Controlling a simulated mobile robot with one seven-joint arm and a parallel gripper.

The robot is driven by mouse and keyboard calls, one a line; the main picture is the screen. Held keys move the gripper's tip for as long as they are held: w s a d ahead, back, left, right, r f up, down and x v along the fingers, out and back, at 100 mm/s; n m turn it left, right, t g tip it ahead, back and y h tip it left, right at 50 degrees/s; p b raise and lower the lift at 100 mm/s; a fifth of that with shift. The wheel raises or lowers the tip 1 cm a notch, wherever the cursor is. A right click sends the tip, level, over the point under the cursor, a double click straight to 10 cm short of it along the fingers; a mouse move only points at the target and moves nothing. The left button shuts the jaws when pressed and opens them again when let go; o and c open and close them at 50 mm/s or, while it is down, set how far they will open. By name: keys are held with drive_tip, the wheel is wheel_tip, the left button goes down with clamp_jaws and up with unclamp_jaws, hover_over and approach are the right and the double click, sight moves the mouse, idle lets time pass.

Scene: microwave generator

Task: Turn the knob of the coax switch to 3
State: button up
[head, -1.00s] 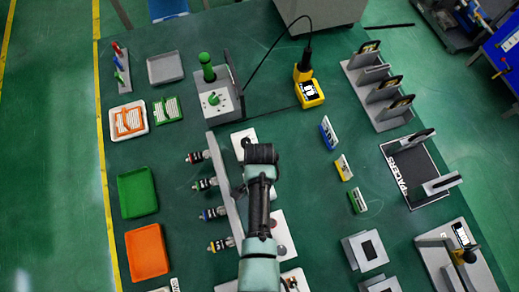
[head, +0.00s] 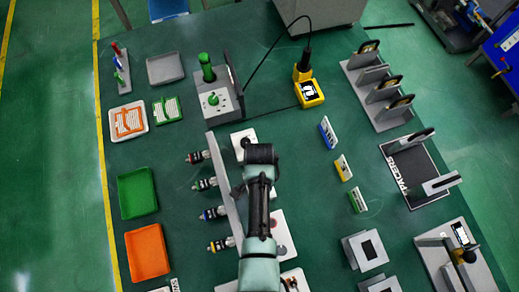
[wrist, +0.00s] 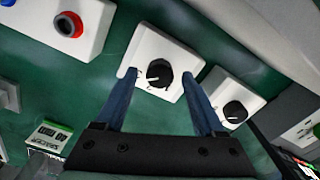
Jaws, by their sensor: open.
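In the wrist view a white box with a round black knob (wrist: 159,73) and small dial marks lies straight ahead. The knob has a light pointer line; the marks are too small to read surely. My gripper (wrist: 160,76) is open, its two blue fingers on either side of this knob, with gaps showing. A second white box with a similar black knob (wrist: 235,112) stands to the right. I cannot read which box is the coax switch. In the head view a white box with a black knob (head: 243,142) shows beyond my arm, which hides most of my gripper.
A white box with a red button (wrist: 69,24) is at the upper left in the wrist view. A grey upright panel (head: 226,190) with several connectors stands left of my arm. A grey box with a green knob (head: 213,99) is farther back.

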drive_tip(key=shift+r, duration=0.1)
wheel_tip(320, 180, up, 13)
idle(0.5)
idle(0.4)
drive_tip(key=w+r+n+t+b, duration=0.25)
drive_tip(key=w+r+t, duration=0.45)
drive_tip(key=w+r, duration=0.65)
drive_tip(key=w+r+n+t, duration=0.1)
drive_tip(key=w+r+t, duration=0.25)
drive_tip(key=r, duration=0.55)
drive_tip(key=w+r+n+t, duration=0.2)
drive_tip(key=w+r+t, duration=0.15)
drive_tip(key=r, duration=0.55)
drive_tip(key=s+r+n+t, duration=0.1)
drive_tip(key=s+r+t, duration=0.3)
drive_tip(key=r, duration=0.7)
drive_tip(key=s+r+n+t+b, duration=0.1)
drive_tip(key=s+r+t, duration=0.4)
drive_tip(key=r, duration=0.6)
drive_tip(key=s+r+n+t+b, duration=0.1)
drive_tip(key=s+r+n+t, duration=0.1)
drive_tip(key=s+r+t, duration=0.2)
drive_tip(key=s+r, duration=0.3)
drive_tip(key=r, duration=0.4)
drive_tip(key=shift+s+r, duration=0.25)
